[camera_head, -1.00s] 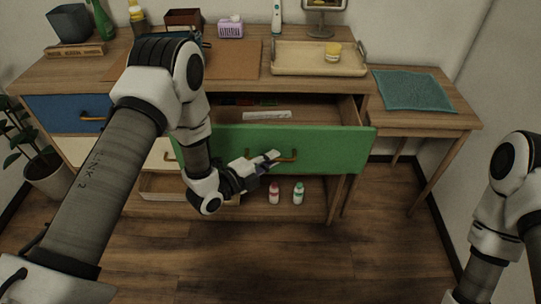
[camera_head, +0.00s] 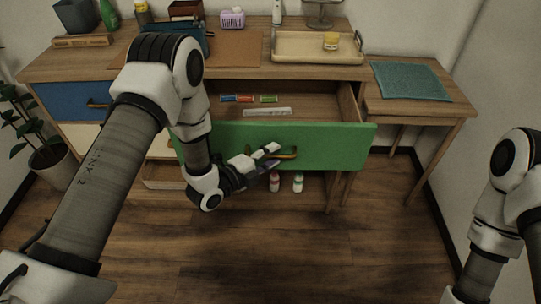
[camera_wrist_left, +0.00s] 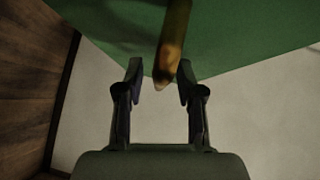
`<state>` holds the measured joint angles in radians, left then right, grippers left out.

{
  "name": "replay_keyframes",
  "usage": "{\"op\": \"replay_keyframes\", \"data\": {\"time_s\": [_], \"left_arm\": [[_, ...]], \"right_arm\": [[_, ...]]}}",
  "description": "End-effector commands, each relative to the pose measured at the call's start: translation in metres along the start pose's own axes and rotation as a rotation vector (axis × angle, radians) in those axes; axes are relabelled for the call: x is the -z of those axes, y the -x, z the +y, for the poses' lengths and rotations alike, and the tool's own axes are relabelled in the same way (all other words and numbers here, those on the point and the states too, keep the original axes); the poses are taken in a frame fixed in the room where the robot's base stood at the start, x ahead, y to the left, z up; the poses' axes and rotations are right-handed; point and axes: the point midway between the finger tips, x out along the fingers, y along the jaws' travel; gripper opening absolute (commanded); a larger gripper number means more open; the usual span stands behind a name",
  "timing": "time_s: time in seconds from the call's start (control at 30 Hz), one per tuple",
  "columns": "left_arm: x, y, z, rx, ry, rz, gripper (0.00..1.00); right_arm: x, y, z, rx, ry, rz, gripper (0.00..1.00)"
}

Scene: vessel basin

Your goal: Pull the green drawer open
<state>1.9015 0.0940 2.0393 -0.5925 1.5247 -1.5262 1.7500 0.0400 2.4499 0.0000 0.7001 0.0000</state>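The green drawer (camera_head: 330,146) is pulled well out of the wooden cabinet, with its inside showing in the head view. Its brass bar handle (camera_head: 288,154) is on the front panel. My left gripper (camera_head: 273,158) is at the handle. In the left wrist view its two fingers (camera_wrist_left: 161,82) are apart, with the end of the handle (camera_wrist_left: 172,45) between them and gaps showing at the sides. The green front (camera_wrist_left: 230,35) fills the top of that view. My right arm shows at the right edge of the head view; its gripper is out of view.
The drawer holds small coloured items (camera_head: 250,99) and a white strip (camera_head: 268,112). Two small bottles (camera_head: 298,184) stand on the lower shelf. A tray (camera_head: 290,58) is on the cabinet top. A side table with a teal cloth (camera_head: 410,82) stands right. The floor in front is clear.

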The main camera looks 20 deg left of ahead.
Motion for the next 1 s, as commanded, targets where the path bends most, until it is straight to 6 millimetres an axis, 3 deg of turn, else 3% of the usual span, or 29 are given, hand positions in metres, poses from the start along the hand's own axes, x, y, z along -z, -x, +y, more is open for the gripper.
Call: {"op": "replay_keyframes", "data": {"time_s": [0.17,0.27,0.6,0.7,1.0], "left_arm": [[0.0,0.002,0.0,-0.001,0.001,-0.001,0.37],[-0.001,0.013,0.001,-0.003,0.002,-0.003,0.37],[-0.002,0.096,0.0,0.001,0.007,-0.006,0.37],[-0.002,0.112,0.0,0.0,0.004,-0.005,0.37],[0.0,0.12,0.0,0.0,0.0,0.0,0.37]], "right_arm": [[0.0,0.0,0.0,0.0,0.0,0.0,1.0],[0.0,0.0,0.0,0.0,0.0,0.0,1.0],[0.0,0.0,0.0,0.0,0.0,0.0,1.0],[0.0,0.0,0.0,0.0,0.0,0.0,1.0],[0.0,0.0,0.0,0.0,0.0,0.0,1.0]]}}
